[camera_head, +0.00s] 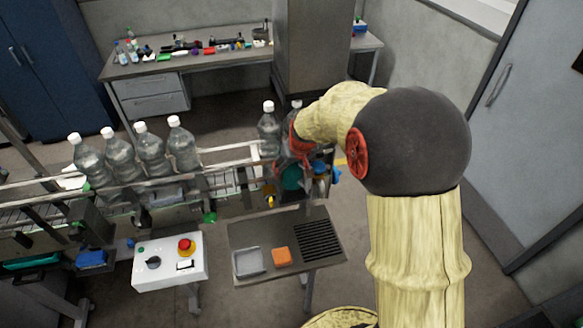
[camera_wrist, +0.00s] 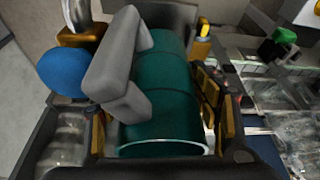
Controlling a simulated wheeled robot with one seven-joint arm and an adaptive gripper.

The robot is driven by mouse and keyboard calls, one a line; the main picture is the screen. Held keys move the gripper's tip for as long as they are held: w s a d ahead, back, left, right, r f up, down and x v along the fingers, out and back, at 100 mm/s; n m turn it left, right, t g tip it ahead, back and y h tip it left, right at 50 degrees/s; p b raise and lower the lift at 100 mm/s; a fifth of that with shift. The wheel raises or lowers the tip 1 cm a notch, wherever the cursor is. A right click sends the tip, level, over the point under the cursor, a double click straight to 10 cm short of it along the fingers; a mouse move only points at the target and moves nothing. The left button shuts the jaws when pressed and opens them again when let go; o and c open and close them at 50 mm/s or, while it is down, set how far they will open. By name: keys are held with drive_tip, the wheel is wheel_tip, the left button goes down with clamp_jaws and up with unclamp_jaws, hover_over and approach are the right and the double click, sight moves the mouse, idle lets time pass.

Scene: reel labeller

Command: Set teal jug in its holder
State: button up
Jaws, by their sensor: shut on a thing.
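The teal jug (camera_wrist: 170,85) fills the middle of the wrist view, a ribbed teal cylinder with a grey handle (camera_wrist: 118,70). My gripper (camera_wrist: 170,150) is shut on the jug, with dark fingers and yellow pads on both sides of it. In the head view the jug (camera_head: 291,177) shows as a small teal patch below my wrist, at the right end of the conveyor. My arm hides most of it there. I cannot make out the holder for certain.
Several clear bottles with white caps (camera_head: 153,150) stand along the conveyor at left, and another bottle (camera_head: 268,130) stands close beside my wrist. A white control box (camera_head: 170,262) and a steel side table with an orange block (camera_head: 282,256) are in front. A blue ball knob (camera_wrist: 63,72) is near the jug.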

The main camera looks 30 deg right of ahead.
drive_tip(key=shift+f, duration=0.15)
drive_tip(key=shift+f+b, duration=1.6)
drive_tip(key=shift+f, duration=0.1)
drive_tip(key=o, duration=1.9)
drive_tip(key=shift+a, duration=0.1)
drive_tip(key=shift+f, duration=0.1)
